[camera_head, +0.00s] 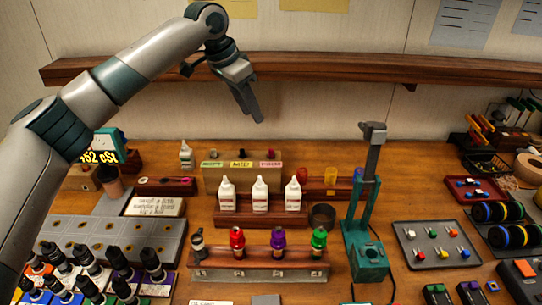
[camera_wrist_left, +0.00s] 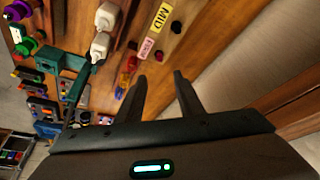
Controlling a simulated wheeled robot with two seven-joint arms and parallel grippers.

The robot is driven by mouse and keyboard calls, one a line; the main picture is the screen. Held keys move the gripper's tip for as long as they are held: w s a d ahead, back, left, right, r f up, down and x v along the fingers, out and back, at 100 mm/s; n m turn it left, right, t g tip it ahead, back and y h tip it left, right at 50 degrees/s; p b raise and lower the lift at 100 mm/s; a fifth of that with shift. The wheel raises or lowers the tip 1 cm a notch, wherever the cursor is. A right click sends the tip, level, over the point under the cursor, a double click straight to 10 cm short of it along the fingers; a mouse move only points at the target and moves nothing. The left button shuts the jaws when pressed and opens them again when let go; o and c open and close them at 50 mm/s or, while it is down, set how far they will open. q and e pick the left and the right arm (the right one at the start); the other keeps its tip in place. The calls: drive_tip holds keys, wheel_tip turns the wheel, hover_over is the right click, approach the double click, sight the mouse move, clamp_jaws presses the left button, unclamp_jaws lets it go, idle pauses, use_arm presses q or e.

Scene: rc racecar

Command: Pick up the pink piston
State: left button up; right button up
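I cannot single out a pink piston for certain. A wooden block (camera_head: 208,178) behind the white bottles carries green, yellow and pink labels. Small dark round pieces sit on its top; one shows near the pink label (camera_head: 271,164). In the left wrist view the pink label (camera_wrist_left: 146,48) and a dark round piece (camera_wrist_left: 132,45) show at upper middle, beyond the fingertips. My left gripper (camera_head: 257,117) is above and behind the block, below the shelf. Its fingers are apart in the left wrist view (camera_wrist_left: 160,76), with nothing between them. My right gripper is not in view.
White bottles (camera_head: 260,197) stand in front of the block. A wooden rack (camera_head: 262,256) holds several colored-cap shocks. A tall green press (camera_head: 366,225) stands to the right, beside a grey tray (camera_head: 437,259) of small colored parts. The wooden shelf (camera_head: 330,70) runs along the wall.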

use_arm(q)
drive_tip(key=s+p+x, duration=0.1)
drive_tip(key=x, duration=0.2)
drive_tip(key=p, duration=0.2)
approach(270, 150)
drive_tip(key=shift+x, duration=1)
drive_tip(key=shift+w+d+f, duration=0.3)
drive_tip(key=shift+f, duration=0.25)
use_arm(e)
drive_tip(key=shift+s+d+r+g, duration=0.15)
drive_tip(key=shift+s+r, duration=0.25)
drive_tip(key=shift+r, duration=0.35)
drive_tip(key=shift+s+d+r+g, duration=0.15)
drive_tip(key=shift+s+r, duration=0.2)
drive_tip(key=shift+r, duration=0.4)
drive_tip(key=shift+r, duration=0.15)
use_arm(q)
drive_tip(key=shift+w+d+f+p, duration=0.15)
drive_tip(key=shift+d+f+p, duration=0.1)
drive_tip(key=shift+f+p, duration=0.4)
drive_tip(key=p+x, duration=0.1)
drive_tip(key=x, duration=0.2)
drive_tip(key=shift+d+f+p, duration=0.1)
drive_tip(key=shift+f+p, duration=0.2)
drive_tip(key=shift+f, duration=0.1)
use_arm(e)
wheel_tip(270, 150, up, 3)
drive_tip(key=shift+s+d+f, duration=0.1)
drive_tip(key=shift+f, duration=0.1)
